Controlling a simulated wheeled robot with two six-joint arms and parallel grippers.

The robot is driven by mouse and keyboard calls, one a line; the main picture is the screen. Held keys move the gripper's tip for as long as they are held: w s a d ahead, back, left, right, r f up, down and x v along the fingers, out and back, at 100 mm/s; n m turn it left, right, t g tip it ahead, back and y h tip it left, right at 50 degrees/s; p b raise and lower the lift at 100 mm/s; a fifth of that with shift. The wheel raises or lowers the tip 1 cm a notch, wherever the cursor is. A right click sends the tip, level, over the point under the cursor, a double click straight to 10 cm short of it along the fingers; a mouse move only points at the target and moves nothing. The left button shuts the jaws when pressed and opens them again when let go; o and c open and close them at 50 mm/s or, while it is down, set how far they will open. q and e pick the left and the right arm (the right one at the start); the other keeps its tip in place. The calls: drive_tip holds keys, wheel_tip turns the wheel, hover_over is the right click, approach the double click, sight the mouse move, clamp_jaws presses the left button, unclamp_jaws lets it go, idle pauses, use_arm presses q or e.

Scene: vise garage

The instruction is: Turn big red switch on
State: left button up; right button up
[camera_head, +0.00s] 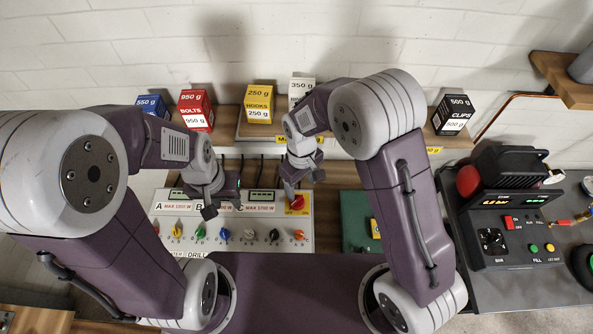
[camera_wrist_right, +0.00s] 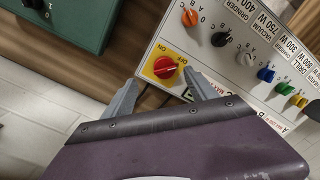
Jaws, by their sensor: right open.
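The big red switch (camera_wrist_right: 165,68) is a red rotary knob on a yellow square plate marked ON and OFF. A light pointer mark on the knob seems to face the OFF label. In the head view the switch (camera_head: 297,203) sits at the right end of the white control panel (camera_head: 306,235). My right gripper (camera_wrist_right: 162,92) is open and empty, with its two fingers spread on either side of the knob's near side; contact is not visible. It also shows in the head view (camera_head: 304,190). My left gripper (camera_head: 222,208) hangs over the panel's upper middle; its opening is unclear.
The panel carries several small coloured knobs (camera_head: 225,234). A green box (camera_wrist_right: 75,22) stands beside it. Weight boxes, including a red one (camera_head: 196,110), stand on the shelf behind. A black device (camera_head: 510,235) is on the right bench.

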sight(297, 199)
drive_tip(key=shift+s+a+n+t, duration=0.3)
drive_tip(key=shift+s+a+t, duration=0.15)
drive_tip(key=shift+s, duration=0.25)
drive_tip(key=shift+g, duration=0.25)
drive_tip(key=f, duration=0.2)
drive_tip(key=w+f+p, duration=0.1)
drive_tip(key=f, duration=0.1)
drive_tip(key=f+p, duration=0.1)
drive_tip(key=f, duration=0.2)
drive_tip(key=shift+w+a, duration=0.2)
drive_tip(key=shift+w, duration=0.15)
drive_tip(key=shift+s+d+f, duration=0.1)
drive_tip(key=shift+s+f, duration=0.05)
drive_tip(key=shift+f, duration=0.25)
drive_tip(key=shift+s+f, duration=0.25)
drive_tip(key=shift+s, duration=0.05)
drive_tip(key=shift+w, duration=0.15)
drive_tip(key=shift+c, duration=0.7)
drive_tip(key=shift+w+f, duration=0.1)
drive_tip(key=c, duration=1.3)
use_arm(q)
drive_tip(key=s+r, duration=0.2)
drive_tip(key=shift+r, duration=0.3)
use_arm(e)
drive_tip(key=shift+o, duration=0.2)
